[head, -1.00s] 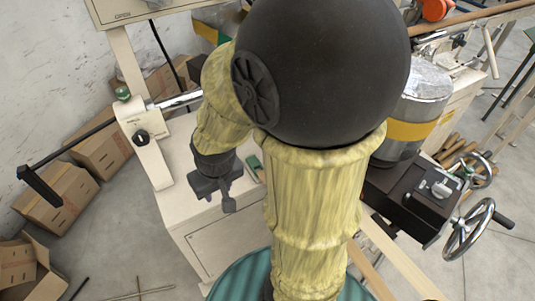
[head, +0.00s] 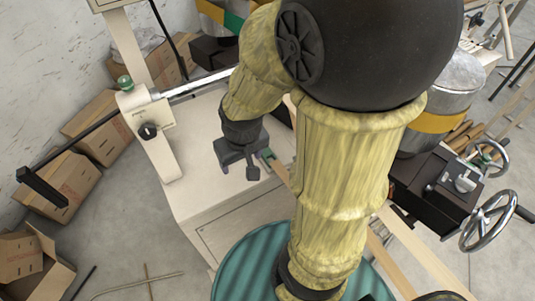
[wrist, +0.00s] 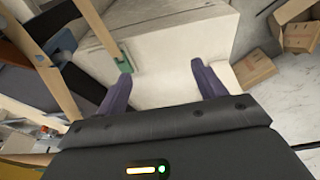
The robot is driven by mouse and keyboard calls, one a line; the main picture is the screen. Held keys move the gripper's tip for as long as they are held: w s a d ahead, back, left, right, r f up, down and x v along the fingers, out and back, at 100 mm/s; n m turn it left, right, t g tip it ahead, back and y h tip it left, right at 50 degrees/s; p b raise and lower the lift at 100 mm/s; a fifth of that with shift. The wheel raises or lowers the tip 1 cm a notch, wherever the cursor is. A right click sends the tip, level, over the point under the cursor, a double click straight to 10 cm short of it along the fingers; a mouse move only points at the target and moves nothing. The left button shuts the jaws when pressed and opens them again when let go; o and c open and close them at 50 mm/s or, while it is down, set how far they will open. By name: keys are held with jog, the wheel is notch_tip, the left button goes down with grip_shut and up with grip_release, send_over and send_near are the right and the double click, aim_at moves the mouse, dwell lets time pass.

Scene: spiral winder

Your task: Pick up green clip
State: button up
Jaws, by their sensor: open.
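The green clip (head: 264,157) shows in the head view just right of my gripper, partly hidden by it. In the wrist view the green clip (wrist: 124,59) lies at the end of a pale wooden strip, just beyond the left fingertip. My gripper (head: 239,168) is over the cream cabinet top in the head view. In the wrist view my gripper (wrist: 161,74) is open, with nothing between its dark fingers. The clip is outside the gap between the fingers; whether a finger touches it I cannot tell.
The cream cabinet (head: 220,228) is below my gripper. A bracket with a green knob (head: 125,82) and a metal rod stands on the left. Handwheels (head: 488,220) are on the right. Cardboard boxes (head: 102,128) sit on the floor at left.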

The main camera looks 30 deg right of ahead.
aim_at(268, 155)
jog(key=o, duration=0.6)
jog(key=f+n+g, duration=0.1)
jog(key=f, duration=0.1)
jog(key=w+f+n+g+h+b, duration=0.1)
jog(key=f+n, duration=0.1)
jog(key=a+f+n+b, duration=0.1)
jog(key=shift+w+f+g+h, duration=0.2)
jog(key=shift+f+g+h, duration=0.1)
jog(key=shift+f+g, duration=0.1)
jog(key=w+a+f+n+h+b, duration=0.1)
jog(key=w+f+n+h+b, duration=0.1)
jog(key=w+f+n+h, duration=0.1)
jog(key=w+a+f+n+h+b, duration=0.1)
jog(key=w+f+n+h+b, duration=0.1)
jog(key=n, duration=0.4)
jog(key=w+a+f+n+h+b, duration=0.1)
jog(key=w+f+n+h+b, duration=0.1)
jog(key=w+f+n+h, duration=0.2)
jog(key=shift+w+a+f+n+t+h+b, duration=0.15)
jog(key=shift+w+f+h, duration=0.1)
jog(key=shift+h, duration=0.4)
jog(key=shift+w+a+f+n+t+h+b, duration=0.15)
jog(key=shift+w+h, duration=0.1)
jog(key=shift+h, duration=0.4)
jog(key=shift+w+r, duration=0.15)
jog(key=shift+w, duration=0.05)
jog(key=shift+d, duration=0.1)
